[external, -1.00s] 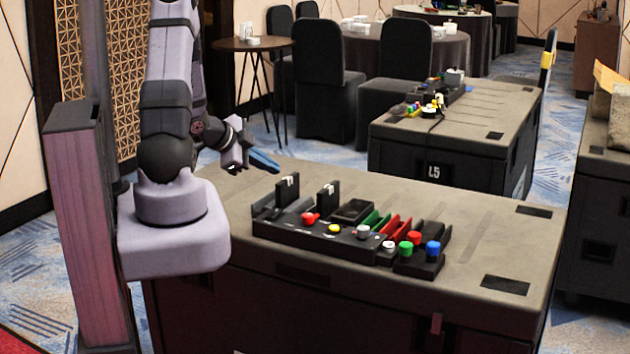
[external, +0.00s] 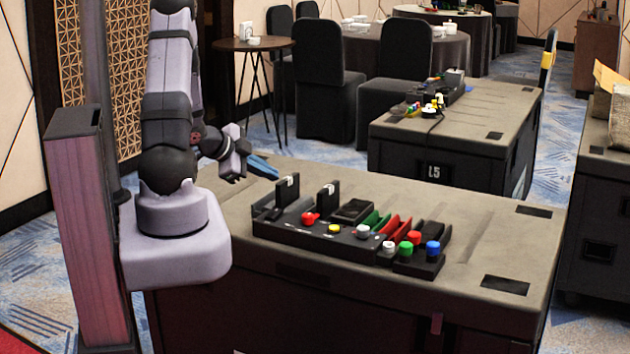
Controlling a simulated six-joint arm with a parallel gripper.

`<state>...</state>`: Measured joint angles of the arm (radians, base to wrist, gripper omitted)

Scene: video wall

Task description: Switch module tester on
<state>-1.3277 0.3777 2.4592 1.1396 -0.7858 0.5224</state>
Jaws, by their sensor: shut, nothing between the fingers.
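The module tester (external: 300,235) is a long black panel on top of the dark case. On it are a red knob (external: 310,218), a small yellow button (external: 334,229) and a light grey knob (external: 363,231). Two upright black modules, one of them here (external: 287,190), stand along its back left. Which control switches it on cannot be read at this size. My gripper (external: 236,178) is shut and empty. It hangs over the left rear of the case, left of the tester and apart from it.
White, green, red and blue knobs (external: 433,248) sit at the panel's right end. Green, red and black bins (external: 395,227) stand behind. The case top (external: 500,230) is clear to the right. A second case (external: 455,120) stands behind.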

